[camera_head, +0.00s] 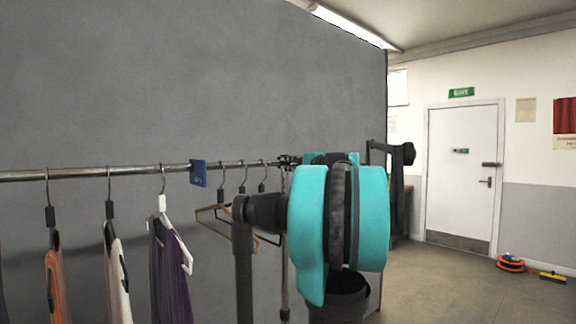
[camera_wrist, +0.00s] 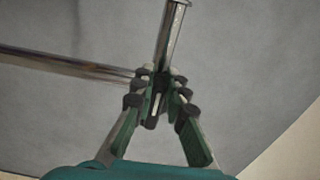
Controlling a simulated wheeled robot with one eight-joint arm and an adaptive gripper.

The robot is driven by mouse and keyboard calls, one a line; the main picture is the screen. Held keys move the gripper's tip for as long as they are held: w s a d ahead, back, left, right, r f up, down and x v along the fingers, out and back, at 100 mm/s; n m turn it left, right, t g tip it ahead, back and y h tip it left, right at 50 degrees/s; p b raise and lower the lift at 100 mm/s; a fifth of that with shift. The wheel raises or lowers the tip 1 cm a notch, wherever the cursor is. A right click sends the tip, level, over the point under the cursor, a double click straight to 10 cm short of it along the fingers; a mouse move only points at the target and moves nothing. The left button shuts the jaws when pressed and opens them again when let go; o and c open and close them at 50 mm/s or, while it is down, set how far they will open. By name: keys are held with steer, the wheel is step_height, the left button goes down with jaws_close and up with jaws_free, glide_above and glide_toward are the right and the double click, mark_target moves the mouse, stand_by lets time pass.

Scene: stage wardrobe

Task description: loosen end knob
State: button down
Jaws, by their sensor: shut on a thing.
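The end of the clothes rail (camera_head: 90,174) meets an upright post (camera_head: 285,250) at a dark joint, largely hidden by my teal arm in the head view. In the wrist view the rail (camera_wrist: 60,65) comes in from the left and the post (camera_wrist: 171,30) runs up. My gripper (camera_wrist: 160,84) has green fingers with dark pads, one on each side of this joint. It is shut on a small dark part between the fingers, which appears to be the end knob (camera_wrist: 152,122). The fingers cover most of its shape.
An orange garment (camera_head: 58,285), a white one (camera_head: 119,280) and a purple one (camera_head: 172,270) hang on the rail. Empty hangers (camera_head: 212,210) hang nearer the joint, beside a blue tag (camera_head: 198,173). A grey partition stands behind. Open floor (camera_head: 455,290) lies right, before a white door (camera_head: 462,175).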

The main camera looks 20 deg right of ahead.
steer(key=c, duration=1.5)
jaws_free()
steer(key=shift+c, duration=0.2)
steer(key=v, duration=1.2)
